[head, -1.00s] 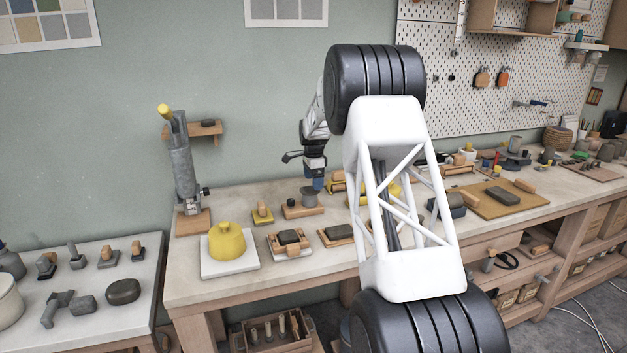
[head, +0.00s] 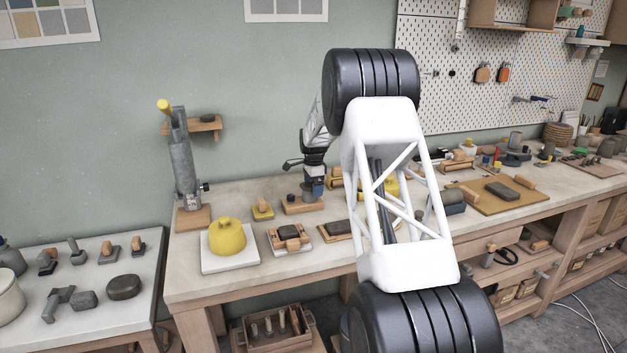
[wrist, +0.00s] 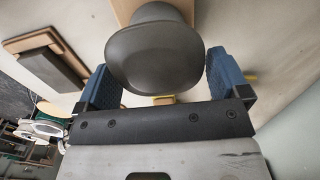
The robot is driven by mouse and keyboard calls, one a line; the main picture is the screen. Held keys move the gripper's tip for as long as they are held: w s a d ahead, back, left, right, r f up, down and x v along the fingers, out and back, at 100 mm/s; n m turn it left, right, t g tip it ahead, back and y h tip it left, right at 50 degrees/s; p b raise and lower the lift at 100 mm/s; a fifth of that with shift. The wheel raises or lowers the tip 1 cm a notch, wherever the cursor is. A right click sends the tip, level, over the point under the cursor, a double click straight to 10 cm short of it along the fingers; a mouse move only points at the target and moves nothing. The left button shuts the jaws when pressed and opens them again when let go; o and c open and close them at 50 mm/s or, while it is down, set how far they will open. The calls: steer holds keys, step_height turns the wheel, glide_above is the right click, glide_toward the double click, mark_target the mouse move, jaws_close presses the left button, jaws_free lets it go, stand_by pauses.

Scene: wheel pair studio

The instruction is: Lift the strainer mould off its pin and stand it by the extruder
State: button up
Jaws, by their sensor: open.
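The strainer mould, a dark grey rounded cup (wrist: 152,55), fills the upper middle of the wrist view. It sits on a wooden base (head: 302,207) on the bench. My gripper (wrist: 160,75) is open, with a blue-padded finger on each side of the mould; I see no clear contact. In the head view my gripper (head: 313,186) is down at the mould and covers most of it. The pin is hidden. The extruder (head: 185,165), a tall grey upright tube with a yellow handle end, stands at the bench's left on a wooden block.
A yellow domed mould (head: 227,238) on a white slab stands in front of the extruder. A small yellow-and-wood tool (head: 262,209) lies between extruder and mould. A wood-framed block (head: 290,236) lies nearer the front edge. Some bare bench shows around them.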

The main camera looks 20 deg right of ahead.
steer(key=shift+f, duration=1.55)
steer(key=c, duration=1.2)
steer(key=shift+r, duration=0.1)
steer(key=shift+r, duration=1.6)
steer(key=shift+r, duration=1.1)
